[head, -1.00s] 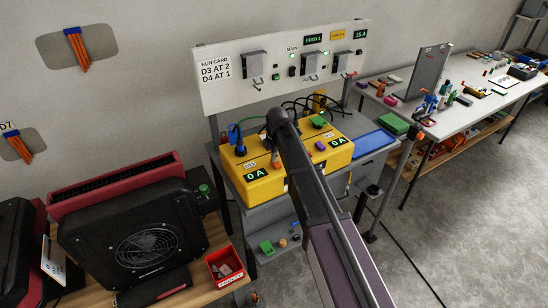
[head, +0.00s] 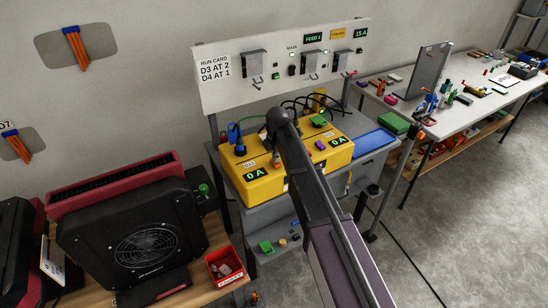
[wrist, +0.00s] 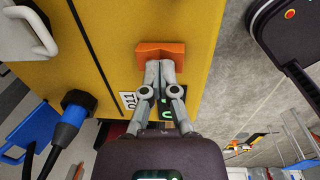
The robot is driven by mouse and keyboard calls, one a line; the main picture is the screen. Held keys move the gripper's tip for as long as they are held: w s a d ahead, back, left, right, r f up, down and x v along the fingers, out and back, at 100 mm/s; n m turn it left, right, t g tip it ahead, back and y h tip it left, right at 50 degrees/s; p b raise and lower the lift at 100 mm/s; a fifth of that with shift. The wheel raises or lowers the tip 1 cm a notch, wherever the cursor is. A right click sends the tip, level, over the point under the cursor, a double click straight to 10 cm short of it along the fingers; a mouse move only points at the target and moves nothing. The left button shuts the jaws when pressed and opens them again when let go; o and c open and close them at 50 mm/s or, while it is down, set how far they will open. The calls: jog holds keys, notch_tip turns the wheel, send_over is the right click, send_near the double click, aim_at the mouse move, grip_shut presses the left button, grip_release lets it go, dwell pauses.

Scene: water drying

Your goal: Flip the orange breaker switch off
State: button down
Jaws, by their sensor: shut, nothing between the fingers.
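The orange breaker switch (wrist: 160,50) is on the yellow box face, in the upper middle of the wrist view. My gripper (wrist: 160,68) is shut with nothing between its fingers. Its fingertips are at the switch's lower edge in that view; I cannot tell whether they press on it. In the head view the yellow box (head: 262,190) stands on a grey bench with two green displays, the left one reading 0 A. My arm crosses in front of the box there and hides its middle.
A blue plug (wrist: 72,115) with a black cable is left of my gripper, and a pale handle (wrist: 38,32) is at the upper left. A blue tray (head: 374,142) lies right of the box. A white panel (head: 225,95) with several switches stands behind.

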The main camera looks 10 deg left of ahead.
jog(key=shift+s+d+r, duration=0.1)
jog(key=shift+s+d, duration=0.1)
jog(key=shift+s, duration=0.05)
jog(key=shift+r, duration=0.1)
dwell(0.4)
notch_tip(320, 180, up, 14)
jog(key=w+a+p, duration=0.1)
jog(key=p, duration=1.3)
jog(key=shift+w+f, duration=0.2)
dwell(0.4)
jog(key=s+d+f+m+b, duration=0.2)
jog(key=s+d+m, duration=1)
jog(key=d, duration=0.3)
jog(key=s+d+f+m+b, duration=0.2)
jog(key=s+d+m, duration=0.9)
jog(key=d, duration=0.5)
jog(key=m, duration=0.2)
jog(key=shift+s+d+f+m+g+h, duration=0.25)
jog(key=shift+s+d+m+g+h, duration=0.05)
jog(key=shift+s+m+g, duration=0.1)
jog(key=shift+w, duration=0.15)
